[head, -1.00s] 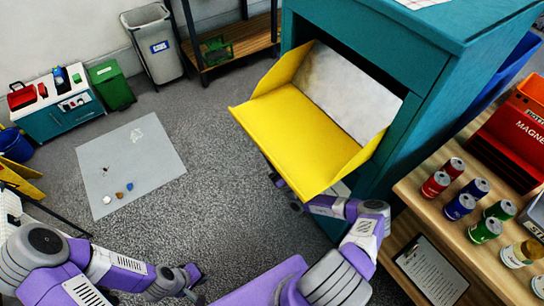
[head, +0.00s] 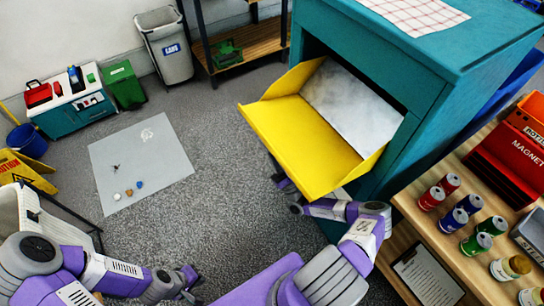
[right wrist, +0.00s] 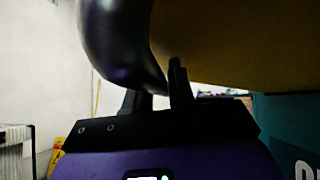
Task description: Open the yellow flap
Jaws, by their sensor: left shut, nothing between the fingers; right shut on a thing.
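The yellow flap (head: 305,135) is tilted out and down from the front of the teal cabinet (head: 400,80), with a pale grey panel (head: 350,103) showing behind it. My right arm reaches under the flap, which hides most of the right gripper in the head view. In the right wrist view my right gripper (right wrist: 158,85) is shut on a black curved handle (right wrist: 115,40) below the flap's underside (right wrist: 220,40). My left gripper (head: 190,284) is shut and empty, low over the floor, well left of the flap.
A wooden shelf (head: 400,222) with several cans, a clipboard (head: 427,275) and red bins (head: 510,150) stands close on the right. A grey mat (head: 150,185) with small bits lies on the floor at left. The carpet between mat and cabinet is clear.

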